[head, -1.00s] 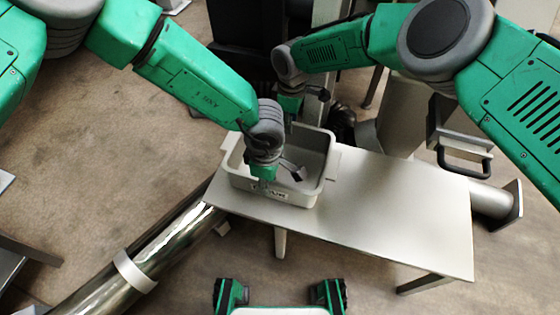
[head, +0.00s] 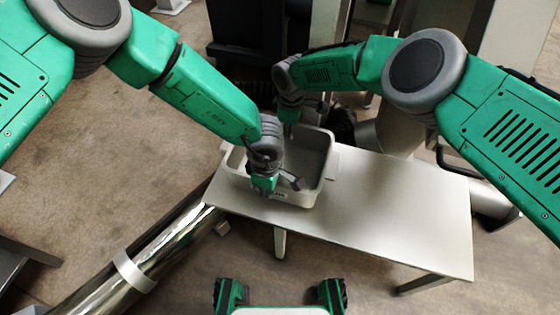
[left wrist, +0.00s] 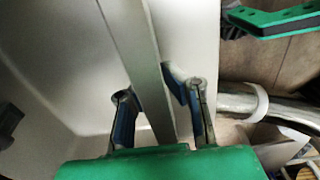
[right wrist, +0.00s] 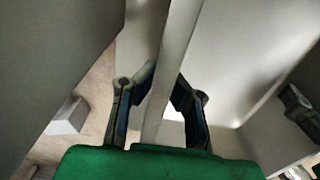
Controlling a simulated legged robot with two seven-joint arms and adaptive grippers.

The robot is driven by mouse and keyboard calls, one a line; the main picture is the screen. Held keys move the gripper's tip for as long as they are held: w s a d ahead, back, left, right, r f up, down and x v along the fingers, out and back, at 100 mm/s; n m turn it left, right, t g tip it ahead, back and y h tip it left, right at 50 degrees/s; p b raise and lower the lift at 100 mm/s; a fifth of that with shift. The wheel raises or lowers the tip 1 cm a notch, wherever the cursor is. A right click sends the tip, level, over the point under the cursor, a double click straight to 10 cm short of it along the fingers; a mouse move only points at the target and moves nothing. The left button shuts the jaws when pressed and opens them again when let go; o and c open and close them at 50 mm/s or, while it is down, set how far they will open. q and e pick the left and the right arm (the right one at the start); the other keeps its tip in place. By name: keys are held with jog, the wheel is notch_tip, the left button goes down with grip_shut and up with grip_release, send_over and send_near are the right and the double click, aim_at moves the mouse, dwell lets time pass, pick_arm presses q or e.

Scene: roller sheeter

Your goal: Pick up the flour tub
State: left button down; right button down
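The flour tub (head: 316,150) is a pale grey open bin with side handles. It stands level on the left end of the table and looks empty inside. My left gripper (head: 262,188) is at its near wall; in the left wrist view the fingers (left wrist: 153,84) pinch the tub's rim (left wrist: 135,45) from both sides. My right gripper (head: 289,126) is at the far wall; in the right wrist view its fingers (right wrist: 165,72) press in on the rim (right wrist: 178,30). The arms hide parts of the near and far rims in the head view.
The white table (head: 400,210) is bare right of the tub. A shiny metal pipe (head: 150,260) lies on the floor at lower left. Dark equipment (head: 245,40) and grey machine parts (head: 400,120) stand behind the table. Open carpet is at left.

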pick_arm(q)
jog(key=shift+r, duration=0.15)
pick_arm(e)
jog(key=shift+r, duration=0.15)
